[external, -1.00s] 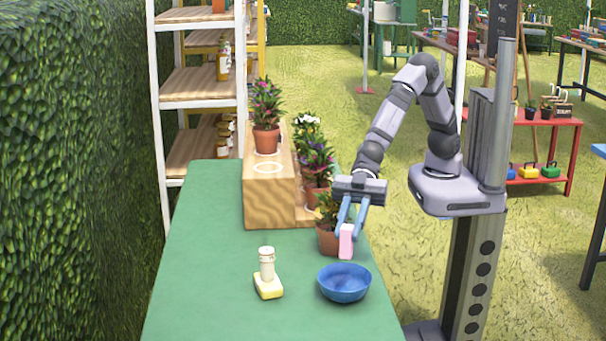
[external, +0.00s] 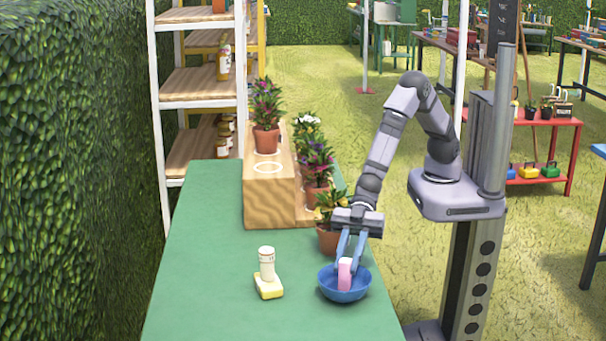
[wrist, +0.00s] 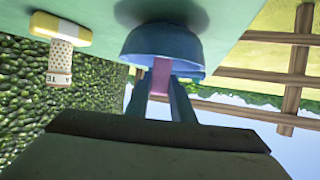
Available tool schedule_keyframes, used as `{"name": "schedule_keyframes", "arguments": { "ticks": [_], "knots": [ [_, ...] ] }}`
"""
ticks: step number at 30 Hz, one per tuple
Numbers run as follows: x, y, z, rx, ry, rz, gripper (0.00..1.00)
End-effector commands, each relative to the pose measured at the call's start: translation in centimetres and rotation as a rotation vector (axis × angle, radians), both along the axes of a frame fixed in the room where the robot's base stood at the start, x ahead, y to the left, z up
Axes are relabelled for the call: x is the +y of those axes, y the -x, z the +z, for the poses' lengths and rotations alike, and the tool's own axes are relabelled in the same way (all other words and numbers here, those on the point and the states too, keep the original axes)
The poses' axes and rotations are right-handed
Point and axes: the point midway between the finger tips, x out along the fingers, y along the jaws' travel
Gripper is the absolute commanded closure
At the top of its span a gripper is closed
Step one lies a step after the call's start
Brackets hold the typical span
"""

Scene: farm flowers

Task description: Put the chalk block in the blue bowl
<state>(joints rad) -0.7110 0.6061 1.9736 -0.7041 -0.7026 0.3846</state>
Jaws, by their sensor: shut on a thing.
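The pink chalk block (external: 345,274) is between the fingers of my gripper (external: 350,262), which is shut on it. The block is upright, with its lower part inside the blue bowl (external: 330,291). Whether it touches the bowl's floor I cannot tell. In the wrist view the pink block (wrist: 160,76) shows between the two blue fingers, with the blue bowl (wrist: 150,42) around its far end.
A yellow-and-white block with a pale cylinder (external: 267,266) on it stands left of the bowl on the green table (external: 205,250). A potted plant (external: 328,238) stands close behind the bowl. A wooden stepped stand (external: 268,205) with several pots is further back.

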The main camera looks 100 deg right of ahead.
Motion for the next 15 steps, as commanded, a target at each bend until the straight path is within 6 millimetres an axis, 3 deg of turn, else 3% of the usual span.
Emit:
{"name": "schedule_keyframes", "arguments": {
  "ticks": [3, 15],
  "knots": [
    [0.00, -0.01, -1.13, -0.001, 0.000, 0.000, 1.00],
    [0.01, -0.02, -1.48, -0.002, -0.001, 0.000, 1.00]
  ]
}}
